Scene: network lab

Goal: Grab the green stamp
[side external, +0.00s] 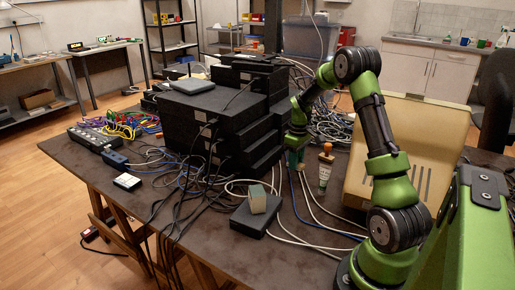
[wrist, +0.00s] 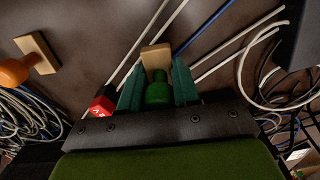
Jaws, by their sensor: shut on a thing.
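The green stamp (wrist: 157,94) has a rounded green handle and a pale wooden block base. In the wrist view it sits between the two dark green fingers of my gripper (wrist: 157,88), which are shut on its handle. In the side view my gripper (side external: 296,158) is low beside the black stack, and the stamp is mostly hidden there. I cannot tell whether its base touches the table.
A stamp with an orange handle (wrist: 14,72) lies to the left in the wrist view. A red block (wrist: 103,106) is close beside the left finger. Cables cross the table. Black boxes (side external: 215,120) and a beige case (side external: 405,150) flank my gripper.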

